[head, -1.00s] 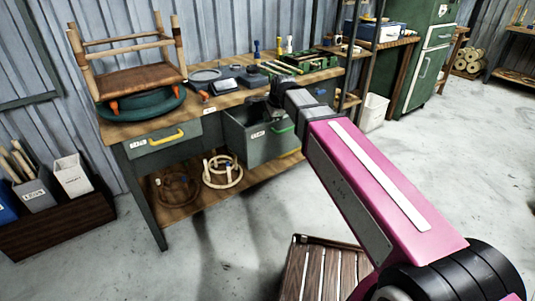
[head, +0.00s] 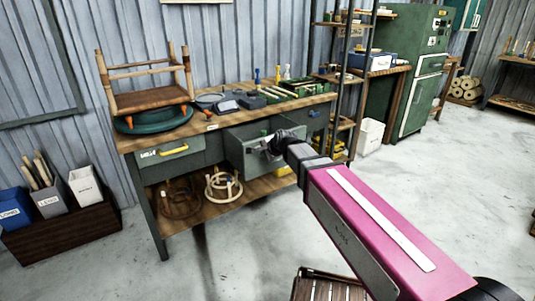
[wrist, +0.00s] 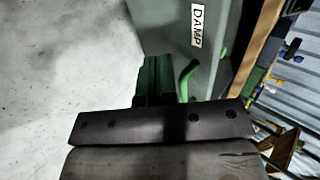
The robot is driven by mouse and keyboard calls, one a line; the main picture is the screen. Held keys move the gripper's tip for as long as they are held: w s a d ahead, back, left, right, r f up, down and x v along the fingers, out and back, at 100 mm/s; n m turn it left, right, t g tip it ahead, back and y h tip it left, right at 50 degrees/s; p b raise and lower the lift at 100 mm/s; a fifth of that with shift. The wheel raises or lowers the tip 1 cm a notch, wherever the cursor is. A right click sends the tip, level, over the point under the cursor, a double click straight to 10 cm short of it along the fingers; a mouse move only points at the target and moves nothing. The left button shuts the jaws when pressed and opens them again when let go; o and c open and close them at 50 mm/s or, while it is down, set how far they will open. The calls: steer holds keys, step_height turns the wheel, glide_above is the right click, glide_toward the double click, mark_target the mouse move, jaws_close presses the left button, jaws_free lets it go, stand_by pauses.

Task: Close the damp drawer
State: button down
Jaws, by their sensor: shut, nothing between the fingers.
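The damp drawer (head: 245,158) is a grey-green drawer in the workbench's middle bay, and its front stands a little proud of the bench. In the wrist view its front (wrist: 165,25) carries a white DAMP label (wrist: 197,25) and a curved green handle (wrist: 187,78). My gripper (head: 272,147) is in front of the drawer; its closed dark fingers (wrist: 153,78) are beside the handle, not around it. I cannot tell whether they touch the front. In the head view my gripper hides part of the front.
The workbench (head: 215,128) holds a rattan chair frame (head: 148,95) and several tools. A drawer with a yellow handle (head: 174,150) is on the left. Rattan rings (head: 223,188) lie on the lower shelf. A wooden slatted piece (head: 330,288) stands in front. The floor at right is clear.

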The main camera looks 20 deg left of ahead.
mark_target(252, 156)
steer(key=w+a+f, duration=0.1)
steer(key=a, duration=0.1)
steer(key=w+a+f, duration=0.1)
steer(key=w+a, duration=0.1)
steer(key=w+a+f, duration=0.2)
steer(key=shift+w+a, duration=0.2)
steer(key=shift+w, duration=0.05)
steer(key=shift+w+a, duration=0.1)
steer(key=w+a, duration=1.4)
steer(key=a, duration=0.3)
steer(key=shift+w+a, duration=0.15)
steer(key=shift+w, duration=0.2)
steer(key=shift+w+a, duration=0.15)
